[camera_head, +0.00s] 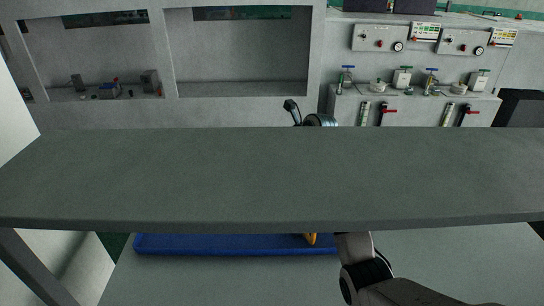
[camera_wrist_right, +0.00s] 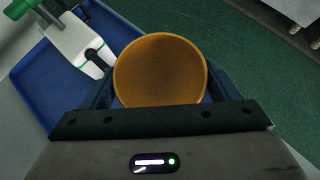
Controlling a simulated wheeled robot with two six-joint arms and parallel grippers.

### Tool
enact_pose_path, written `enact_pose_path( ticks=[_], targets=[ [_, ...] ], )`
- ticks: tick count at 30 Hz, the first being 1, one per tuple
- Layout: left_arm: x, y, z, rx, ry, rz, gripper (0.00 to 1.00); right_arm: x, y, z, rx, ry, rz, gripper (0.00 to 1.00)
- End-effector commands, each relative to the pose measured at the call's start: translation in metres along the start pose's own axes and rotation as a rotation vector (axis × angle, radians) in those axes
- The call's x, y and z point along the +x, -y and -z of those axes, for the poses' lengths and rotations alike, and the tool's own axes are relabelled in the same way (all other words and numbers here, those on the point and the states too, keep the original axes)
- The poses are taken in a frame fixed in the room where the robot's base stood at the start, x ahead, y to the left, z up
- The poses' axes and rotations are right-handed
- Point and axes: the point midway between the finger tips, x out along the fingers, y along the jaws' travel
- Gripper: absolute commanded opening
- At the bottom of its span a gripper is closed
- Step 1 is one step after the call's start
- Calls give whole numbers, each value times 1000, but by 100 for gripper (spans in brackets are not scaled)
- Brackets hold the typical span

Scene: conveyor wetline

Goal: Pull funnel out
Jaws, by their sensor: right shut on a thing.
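In the right wrist view an orange round funnel (camera_wrist_right: 160,72) sits between the fingers of my right gripper (camera_wrist_right: 161,84), which is shut on it. Its wide, round mouth faces the camera, and its lower part is hidden. In the head view a small orange piece (camera_head: 311,239), likely the funnel, shows under the edge of a grey board. My right arm comes in from the bottom right there; its gripper is hidden by the board. My left gripper is not in view.
A blue tray (camera_head: 220,244) lies below the grey board (camera_head: 260,180), which blocks much of the head view. A white object with a green end (camera_wrist_right: 66,35) rests in the tray (camera_wrist_right: 38,86). Valves and panels line the back wall.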

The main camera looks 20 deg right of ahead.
Motion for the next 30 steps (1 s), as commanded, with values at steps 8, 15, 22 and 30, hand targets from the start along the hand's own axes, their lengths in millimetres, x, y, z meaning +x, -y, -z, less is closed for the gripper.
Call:
enact_pose_path(
  ticks=[8,15,22,30],
  targets=[
    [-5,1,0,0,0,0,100,-5,0,-6,0,0,0,46],
    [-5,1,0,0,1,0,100,-5,0,-6,0,0,0,46],
    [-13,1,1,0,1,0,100,-11,0,-14,-1,1,0,46],
    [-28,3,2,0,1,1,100,-25,0,-32,-1,1,1,46]
  ],
)
